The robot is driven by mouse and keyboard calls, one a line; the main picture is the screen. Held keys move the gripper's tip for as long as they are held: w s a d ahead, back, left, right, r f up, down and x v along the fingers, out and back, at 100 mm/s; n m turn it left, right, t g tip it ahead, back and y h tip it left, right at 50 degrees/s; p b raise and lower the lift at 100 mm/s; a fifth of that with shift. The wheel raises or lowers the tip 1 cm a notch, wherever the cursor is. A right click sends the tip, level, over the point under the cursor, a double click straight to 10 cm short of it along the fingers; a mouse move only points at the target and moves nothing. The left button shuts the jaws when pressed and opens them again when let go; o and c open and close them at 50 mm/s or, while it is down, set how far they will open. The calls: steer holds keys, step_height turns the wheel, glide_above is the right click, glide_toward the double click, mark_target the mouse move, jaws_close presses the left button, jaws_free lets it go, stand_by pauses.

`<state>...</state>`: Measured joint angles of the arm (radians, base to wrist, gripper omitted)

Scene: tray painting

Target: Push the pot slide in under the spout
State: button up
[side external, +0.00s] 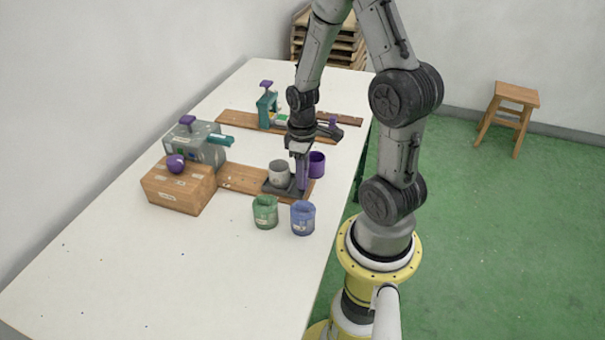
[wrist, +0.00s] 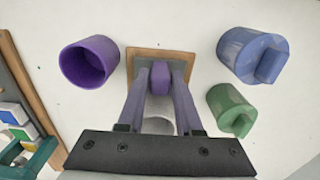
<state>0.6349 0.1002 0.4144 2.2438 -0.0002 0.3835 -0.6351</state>
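The pot slide (side external: 271,188) is a dark plate on a wooden board, with a grey pot (side external: 279,173) standing on it. The slide's purple handle (wrist: 160,78) stands at the near end of the board. My gripper (side external: 303,184) points down at this end, with its purple fingers on both sides of the handle and no visible gap, so it looks shut on it. In the wrist view, the pot (wrist: 158,126) is partly hidden behind my gripper. The teal spout (side external: 221,140) sticks out from a grey machine (side external: 197,147), left of the pot and apart from it.
A purple cup (side external: 317,165) stands behind the slide. A green mug (side external: 265,212) and a blue mug (side external: 303,218) stand in front. A wooden box (side external: 180,188) with a purple ball (side external: 175,164) stands left. A teal stand (side external: 266,110) is farther back.

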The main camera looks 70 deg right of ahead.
jaws_close()
stand_by(1.1)
